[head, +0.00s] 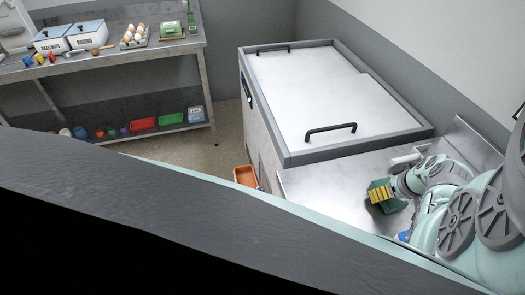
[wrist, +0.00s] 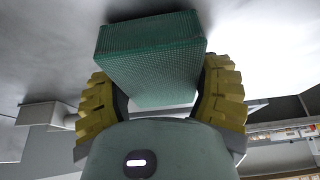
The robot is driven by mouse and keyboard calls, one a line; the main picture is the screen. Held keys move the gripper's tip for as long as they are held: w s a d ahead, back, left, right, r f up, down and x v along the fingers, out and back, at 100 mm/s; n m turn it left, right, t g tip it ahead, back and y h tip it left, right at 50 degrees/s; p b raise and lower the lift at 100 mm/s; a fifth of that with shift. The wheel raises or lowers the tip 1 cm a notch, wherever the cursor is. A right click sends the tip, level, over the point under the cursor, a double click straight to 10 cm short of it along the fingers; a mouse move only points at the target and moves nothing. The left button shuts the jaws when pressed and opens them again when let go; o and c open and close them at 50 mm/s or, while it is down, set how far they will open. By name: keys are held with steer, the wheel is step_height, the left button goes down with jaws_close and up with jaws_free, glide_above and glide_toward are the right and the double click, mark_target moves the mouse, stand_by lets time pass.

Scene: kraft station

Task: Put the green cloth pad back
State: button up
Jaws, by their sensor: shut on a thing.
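The green cloth pad (wrist: 150,58) is a thick, ribbed green block between the two yellow ridged fingers in the wrist view. My gripper (wrist: 160,85) is shut on it, with one finger at each side. In the head view my gripper (head: 380,192) is at the right, over the steel counter, and green edges of the pad show around the yellow finger. The finger hides much of the pad there. I cannot tell whether the pad touches the counter.
A steel counter (head: 325,188) lies beneath my gripper, beside a large lidded chest (head: 320,95) with black handles. A white cylindrical object (head: 405,161) sits behind my gripper. An orange bin (head: 245,176) is on the floor. A shelf table (head: 110,52) holds boxes and eggs at back left.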

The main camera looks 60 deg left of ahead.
steer(key=shift+f, duration=0.2)
steer(key=shift+f+b, duration=0.15)
steer(key=shift+b, duration=0.15)
steer(key=o, duration=1.2)
steer(key=shift+o, duration=0.2)
